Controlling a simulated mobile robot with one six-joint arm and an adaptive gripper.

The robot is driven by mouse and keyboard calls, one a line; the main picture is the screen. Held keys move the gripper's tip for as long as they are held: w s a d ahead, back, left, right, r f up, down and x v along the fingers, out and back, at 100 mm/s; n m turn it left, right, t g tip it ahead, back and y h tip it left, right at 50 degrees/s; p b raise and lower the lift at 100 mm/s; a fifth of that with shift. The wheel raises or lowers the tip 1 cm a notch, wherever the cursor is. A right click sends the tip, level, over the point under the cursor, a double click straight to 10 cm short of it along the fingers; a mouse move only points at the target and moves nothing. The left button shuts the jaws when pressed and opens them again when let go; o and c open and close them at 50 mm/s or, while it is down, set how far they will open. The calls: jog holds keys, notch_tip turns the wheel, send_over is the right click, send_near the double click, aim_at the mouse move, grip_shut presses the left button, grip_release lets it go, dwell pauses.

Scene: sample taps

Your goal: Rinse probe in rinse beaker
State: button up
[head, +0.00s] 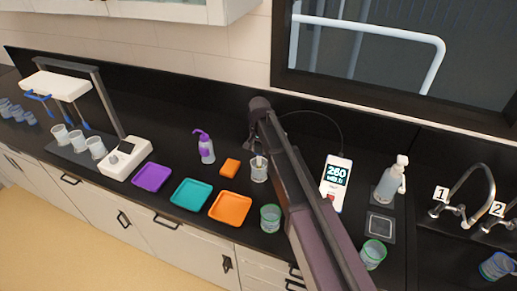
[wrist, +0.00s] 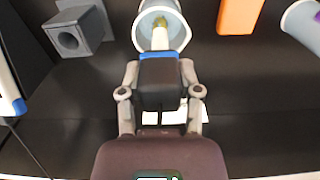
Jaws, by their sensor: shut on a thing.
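My gripper (wrist: 160,85) is shut on the probe, a dark body with a blue band (wrist: 159,55). The probe's pale shaft (wrist: 160,38) points into the mouth of a clear beaker (wrist: 162,12), and its yellowish tip shows inside the rim. In the head view this beaker (head: 258,174) stands on the black counter with the pale shaft in it. Whether the tip touches liquid or the beaker wall I cannot tell. My arm hides most of the gripper in the head view.
A grey block (wrist: 75,33) with a hole stands beside the beaker. A cabled meter (head: 336,183) reads about 260. An orange block (head: 230,168), an orange tray (head: 230,207), a purple-topped bottle (head: 205,149) and two green-rimmed beakers (head: 270,218) (head: 373,254) are nearby.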

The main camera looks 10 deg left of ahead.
jog(key=shift+f+b, duration=0.95)
jog(key=shift+f, duration=0.2)
jog(key=shift+w, duration=0.4)
jog(key=shift+s+a, duration=0.35)
jog(key=shift+a, duration=0.05)
dwell(0.9)
jog(key=shift+s+d, duration=0.35)
jog(key=shift+s, duration=0.1)
dwell(0.5)
jog(key=shift+w, duration=0.4)
dwell(0.6)
jog(key=shift+r, duration=0.15)
dwell(0.7)
jog(key=shift+r+p, duration=4.6)
jog(key=shift+p, duration=0.15)
